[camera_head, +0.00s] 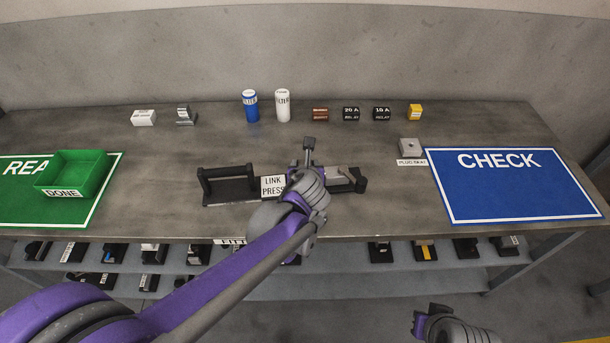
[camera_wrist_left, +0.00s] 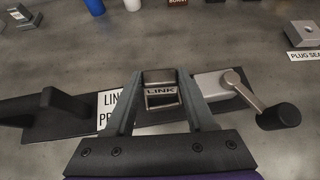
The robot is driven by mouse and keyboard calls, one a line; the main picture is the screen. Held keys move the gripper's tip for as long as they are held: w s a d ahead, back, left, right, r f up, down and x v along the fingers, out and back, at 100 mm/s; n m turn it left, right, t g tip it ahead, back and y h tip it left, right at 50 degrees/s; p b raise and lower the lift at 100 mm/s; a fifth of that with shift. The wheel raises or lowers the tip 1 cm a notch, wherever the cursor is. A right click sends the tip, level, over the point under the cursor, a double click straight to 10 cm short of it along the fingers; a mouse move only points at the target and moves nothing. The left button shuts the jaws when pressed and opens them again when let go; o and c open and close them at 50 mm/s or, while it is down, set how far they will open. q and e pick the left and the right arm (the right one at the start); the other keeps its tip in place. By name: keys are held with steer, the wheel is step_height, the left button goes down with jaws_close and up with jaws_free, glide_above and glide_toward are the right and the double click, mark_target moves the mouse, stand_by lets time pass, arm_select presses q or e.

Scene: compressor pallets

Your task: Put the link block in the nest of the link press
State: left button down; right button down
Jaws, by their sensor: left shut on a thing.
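My left gripper (camera_head: 308,160) is over the right half of the link press in the head view. In the left wrist view it is shut on the link block (camera_wrist_left: 161,96), a small dark-topped block with a pale front marked LINK. The link press has a dark base (camera_head: 230,191) with a black bar handle at its left and a white label. In the left wrist view its crank and pale metal part (camera_wrist_left: 214,86) show right of the block. The nest is hidden by my gripper, so I cannot tell whether the block touches it. My right gripper (camera_head: 432,318) is at the bottom edge, its jaws unclear.
A green DONE tray (camera_head: 76,170) stands at the left, and a blue CHECK mat (camera_head: 510,185) lies at the right. A plug seat (camera_head: 410,148) is right of the press. Filters, relays and small blocks line the back. A lower shelf (camera_head: 380,278) holds several parts.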

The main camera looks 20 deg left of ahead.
arm_select(q)
steer(key=shift+w+f+b, duration=0.1)
steer(key=shift+f+b, duration=0.2)
steer(key=shift+f, duration=1.8)
steer(key=shift+f, duration=0.1)
steer(key=c, duration=0.5)
jaws_free()
